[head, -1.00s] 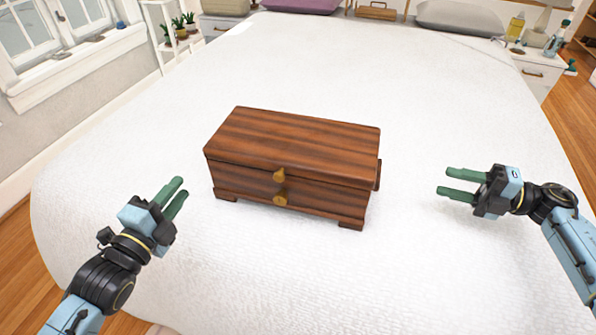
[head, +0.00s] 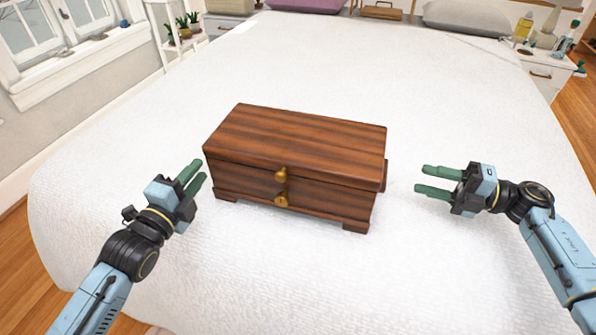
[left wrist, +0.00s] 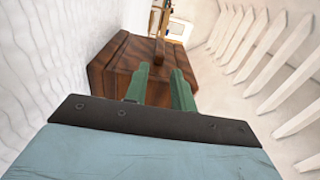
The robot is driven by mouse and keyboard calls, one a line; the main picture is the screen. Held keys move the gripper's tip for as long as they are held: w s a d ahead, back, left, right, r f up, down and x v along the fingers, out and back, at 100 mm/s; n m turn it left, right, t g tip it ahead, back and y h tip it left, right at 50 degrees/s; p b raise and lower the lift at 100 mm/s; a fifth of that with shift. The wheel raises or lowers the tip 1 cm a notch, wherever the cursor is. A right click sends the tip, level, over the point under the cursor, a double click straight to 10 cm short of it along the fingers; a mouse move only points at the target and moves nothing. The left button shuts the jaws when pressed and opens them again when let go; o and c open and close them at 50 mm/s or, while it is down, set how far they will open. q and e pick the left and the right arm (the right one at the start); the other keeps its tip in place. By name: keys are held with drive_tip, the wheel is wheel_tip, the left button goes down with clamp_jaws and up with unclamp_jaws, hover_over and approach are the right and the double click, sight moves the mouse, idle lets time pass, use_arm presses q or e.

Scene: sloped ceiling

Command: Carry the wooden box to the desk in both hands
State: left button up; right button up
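The wooden box (head: 295,150), dark striped wood with brass clasps and small feet, sits closed on the white bed. It also shows in the left wrist view (left wrist: 122,75), just beyond the fingers. My left gripper (head: 197,174) is open, with its green fingers pointing at the box's left end, very near it; I cannot tell whether they touch. It also shows in the left wrist view (left wrist: 160,82) with a gap between the fingers. My right gripper (head: 427,180) is open and empty, a short distance right of the box's right end. The desk is not recognisable in these views.
The white bed (head: 420,100) fills most of the view, clear around the box. Pillows (head: 468,18) lie at its far end. A white nightstand (head: 545,75) with bottles stands at the far right, and a plant shelf (head: 170,35) at the far left by the window.

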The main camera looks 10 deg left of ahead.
use_arm(q)
drive_tip(key=w, duration=0.2)
drive_tip(key=w+d, duration=0.1)
drive_tip(key=w, duration=0.4)
drive_tip(key=shift+w+d, duration=0.2)
drive_tip(key=shift+w, duration=0.2)
use_arm(e)
drive_tip(key=a, duration=0.2)
drive_tip(key=w+a, duration=0.1)
drive_tip(key=a, duration=0.4)
drive_tip(key=shift+w+a, duration=0.15)
drive_tip(key=shift+a, duration=0.25)
use_arm(q)
drive_tip(key=shift+c, duration=0.3)
use_arm(e)
drive_tip(key=shift+c, duration=0.3)
use_arm(q)
drive_tip(key=c, duration=0.5)
use_arm(e)
drive_tip(key=c, duration=0.5)
clamp_jaws()
drive_tip(key=shift+d, duration=0.1)
use_arm(q)
drive_tip(key=shift+r, duration=0.25)
use_arm(e)
drive_tip(key=shift+w+r, duration=0.1)
drive_tip(key=shift+r, duration=0.1)
